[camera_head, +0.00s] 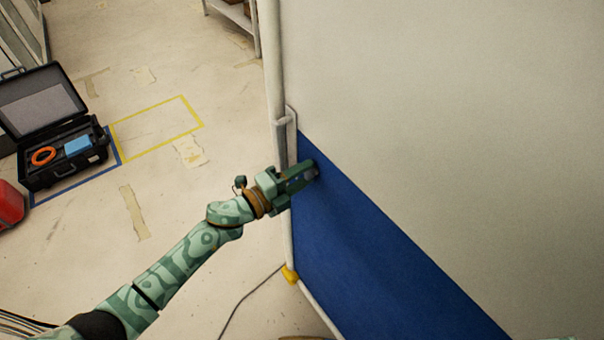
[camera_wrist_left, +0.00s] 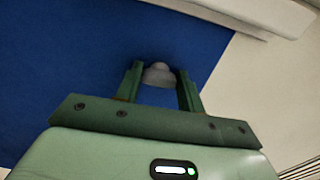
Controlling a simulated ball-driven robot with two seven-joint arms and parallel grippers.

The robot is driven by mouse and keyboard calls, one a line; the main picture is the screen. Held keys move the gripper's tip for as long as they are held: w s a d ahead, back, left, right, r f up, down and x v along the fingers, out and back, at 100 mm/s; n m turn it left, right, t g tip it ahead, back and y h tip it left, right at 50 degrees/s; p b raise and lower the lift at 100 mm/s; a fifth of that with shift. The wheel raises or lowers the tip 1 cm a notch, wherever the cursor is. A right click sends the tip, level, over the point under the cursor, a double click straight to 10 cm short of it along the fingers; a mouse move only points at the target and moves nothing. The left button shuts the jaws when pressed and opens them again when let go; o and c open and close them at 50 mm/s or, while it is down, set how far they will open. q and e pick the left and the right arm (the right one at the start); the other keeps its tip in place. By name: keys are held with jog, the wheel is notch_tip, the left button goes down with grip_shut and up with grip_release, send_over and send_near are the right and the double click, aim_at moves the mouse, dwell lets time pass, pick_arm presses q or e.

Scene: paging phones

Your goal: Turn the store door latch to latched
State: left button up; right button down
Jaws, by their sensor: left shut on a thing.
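The store door latch (camera_wrist_left: 158,74) shows as a small grey rounded knob on the blue lower band of the door panel. My left gripper (camera_head: 312,172) reaches it from the left, near the panel's edge post. In the left wrist view the fingers of the left gripper (camera_wrist_left: 158,84) sit on both sides of the knob, shut on it. In the head view the fingers mostly cover the latch, and its turn position cannot be told. My right gripper is in neither view.
The white and blue door panel (camera_head: 430,130) fills the right side. A white post (camera_head: 272,60) runs along its edge. An open black case (camera_head: 62,160) with an orange ring lies on the floor at left, beside a yellow taped rectangle (camera_head: 157,127). A cable (camera_head: 240,300) lies on the floor.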

pick_arm(q)
jog(key=o, duration=1)
jog(key=shift+a, duration=0.15)
jog(key=b+v, duration=0.1)
jog(key=v, duration=1.5)
jog(key=shift+b, duration=0.4)
